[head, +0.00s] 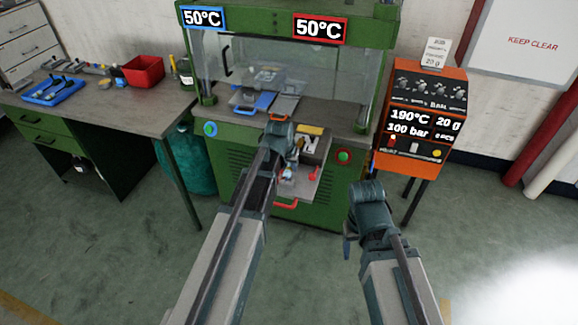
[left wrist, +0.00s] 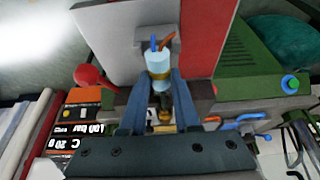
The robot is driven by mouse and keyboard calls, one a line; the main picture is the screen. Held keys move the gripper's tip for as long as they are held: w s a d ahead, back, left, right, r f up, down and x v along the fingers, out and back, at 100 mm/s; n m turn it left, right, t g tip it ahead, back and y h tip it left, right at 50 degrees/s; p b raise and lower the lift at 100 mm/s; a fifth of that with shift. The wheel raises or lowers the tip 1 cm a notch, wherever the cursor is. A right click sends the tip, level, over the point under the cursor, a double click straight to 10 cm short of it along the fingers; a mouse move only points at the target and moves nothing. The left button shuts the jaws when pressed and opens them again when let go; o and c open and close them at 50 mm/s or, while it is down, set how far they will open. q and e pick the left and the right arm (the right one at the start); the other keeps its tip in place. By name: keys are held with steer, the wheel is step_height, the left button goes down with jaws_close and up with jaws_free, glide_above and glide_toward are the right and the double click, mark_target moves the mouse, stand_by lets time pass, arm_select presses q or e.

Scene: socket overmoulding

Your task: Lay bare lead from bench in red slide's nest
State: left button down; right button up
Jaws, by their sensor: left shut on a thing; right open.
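My left gripper (left wrist: 160,88) is shut on the bare lead (left wrist: 159,66), a pale blue cylinder with a brass-coloured band and a blue and an orange wire end. In the head view, my left gripper (head: 288,172) is over the drawn-out red slide (head: 304,186), a grey plate with a red handle at its front. In the left wrist view, the slide's grey and red surface (left wrist: 205,35) is behind the lead; contact cannot be told. My right gripper (head: 349,243) is open, apart from the slide at lower right.
The green press (head: 235,165) stands behind the slide, with a blue-handled tray (head: 247,103) inside. The orange control unit (head: 422,110) is at right. The bench (head: 120,110) at left carries a blue tray (head: 52,92) and a red bin (head: 143,71). Floor before the press is clear.

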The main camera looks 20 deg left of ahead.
arm_select(q)
steer(key=c, duration=0.6)
jaws_free()
steer(key=shift+o, duration=0.2)
steer(key=shift+r, duration=0.15)
steer(key=p+v, duration=1.2)
steer(key=v, duration=0.1)
steer(key=shift+r+p, duration=0.25)
steer(key=shift+p, duration=0.1)
steer(key=shift+s, duration=0.1)
steer(key=s+d+f+m+g, duration=0.1)
steer(key=s+d+g, duration=0.1)
steer(key=s+d, duration=0.4)
steer(key=s+d+f+m+g+y, duration=0.1)
steer(key=s+d+m+g, duration=0.1)
steer(key=s+d, duration=0.5)
steer(key=s+g, duration=0.1)
steer(key=s, duration=0.4)
steer(key=shift+s+d+y, duration=0.25)
steer(key=shift+s+y, duration=0.05)
steer(key=shift+s, duration=0.1)
